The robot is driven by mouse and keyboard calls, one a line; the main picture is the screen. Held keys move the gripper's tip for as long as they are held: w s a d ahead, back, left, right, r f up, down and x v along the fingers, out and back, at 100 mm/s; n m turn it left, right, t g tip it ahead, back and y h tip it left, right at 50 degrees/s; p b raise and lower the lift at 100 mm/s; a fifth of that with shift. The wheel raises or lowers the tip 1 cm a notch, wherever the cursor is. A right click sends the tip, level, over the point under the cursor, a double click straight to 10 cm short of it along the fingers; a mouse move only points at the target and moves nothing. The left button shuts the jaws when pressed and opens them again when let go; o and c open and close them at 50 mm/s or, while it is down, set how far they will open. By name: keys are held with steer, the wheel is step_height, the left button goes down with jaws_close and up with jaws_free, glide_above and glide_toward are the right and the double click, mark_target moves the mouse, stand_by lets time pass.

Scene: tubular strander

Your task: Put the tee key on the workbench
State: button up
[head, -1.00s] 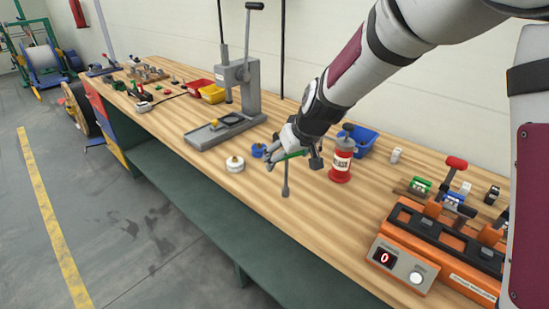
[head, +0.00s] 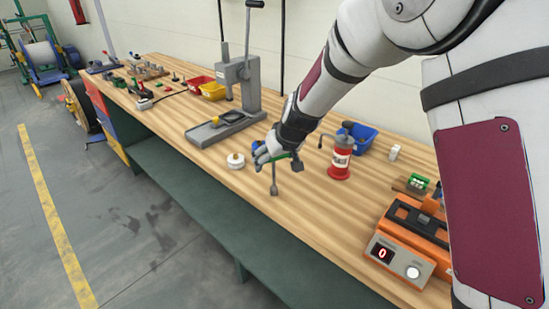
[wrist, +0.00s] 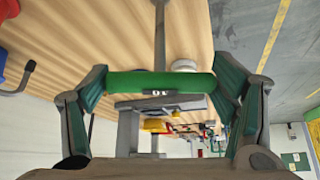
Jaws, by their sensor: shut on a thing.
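The tee key has a green crossbar handle (wrist: 160,84) and a grey shaft ending in a small foot (head: 274,189). My gripper (head: 268,157) is shut on the green handle, and the wrist view shows the bar between both fingers (wrist: 162,100). The shaft hangs down, roughly upright, over the wooden top of the workbench (head: 310,228) near its front edge. I cannot tell whether the foot touches the wood.
A grey press (head: 240,85) is behind. An orange device (head: 401,262) sits front right. Wood in front is clear.

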steer(key=shift+f, duration=0.15)
steer(key=o, duration=1.3)
steer(key=shift+c, duration=0.2)
steer(key=shift+r, duration=0.4)
steer(key=s+d+r+m, duration=0.1)
steer(key=s+d+r, duration=0.35)
steer(key=r, duration=0.25)
steer(key=s+d+r, duration=0.4)
steer(key=s+r, duration=0.2)
steer(key=r, duration=0.2)
steer(key=s+d+m+h, duration=0.1)
steer(key=s+d, duration=0.4)
steer(key=s, duration=0.4)
steer(key=s+d+r+m+h, duration=0.1)
steer(key=s+d+m, duration=0.1)
steer(key=s+d, duration=0.3)
steer(key=s+d+r+m+g+h, duration=0.1)
steer(key=s+d, duration=0.4)
steer(key=s, duration=0.8)
steer(key=shift+s+d+r+m, duration=0.2)
steer(key=shift+d+m, duration=0.15)
steer(key=shift+m, duration=0.15)
